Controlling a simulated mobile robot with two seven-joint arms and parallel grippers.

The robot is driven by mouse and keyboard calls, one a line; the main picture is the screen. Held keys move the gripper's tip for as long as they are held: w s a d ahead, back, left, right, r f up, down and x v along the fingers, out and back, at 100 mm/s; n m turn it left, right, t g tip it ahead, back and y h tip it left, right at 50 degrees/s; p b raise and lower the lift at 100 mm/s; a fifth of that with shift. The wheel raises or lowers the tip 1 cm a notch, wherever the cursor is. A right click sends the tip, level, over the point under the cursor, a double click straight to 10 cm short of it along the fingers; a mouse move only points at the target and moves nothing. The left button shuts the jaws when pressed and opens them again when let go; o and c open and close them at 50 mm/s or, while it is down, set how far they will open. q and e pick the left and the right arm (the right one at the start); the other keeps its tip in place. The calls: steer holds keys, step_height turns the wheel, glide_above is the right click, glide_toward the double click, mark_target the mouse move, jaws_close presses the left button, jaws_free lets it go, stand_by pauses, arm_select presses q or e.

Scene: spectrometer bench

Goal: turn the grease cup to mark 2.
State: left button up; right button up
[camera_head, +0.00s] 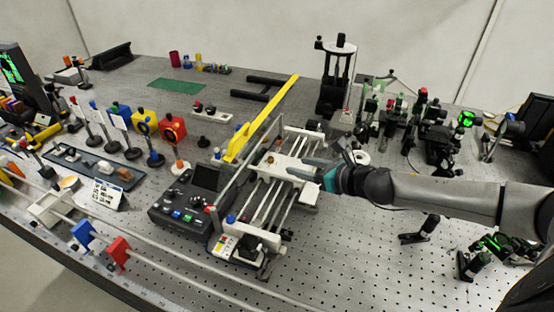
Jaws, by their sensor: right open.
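My right gripper (308,170) comes in from the right over the white-railed slide stage (268,205) in the middle of the bench. Its jaws are open and point left, near the pale carriage block (278,163). I cannot tell whether they touch it. I cannot make out the grease cup or its marks for certain; they are too small or hidden near the stage and gripper. My left gripper is not in view.
A yellow bar (262,120) rises behind the stage. A dark control box (187,198) stands left of it. Optics (425,115) crowd the back right, and a black post stand (335,80) is behind my gripper.

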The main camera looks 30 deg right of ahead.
mark_target(273, 159)
steer(key=shift+x, duration=5.1)
jaws_close()
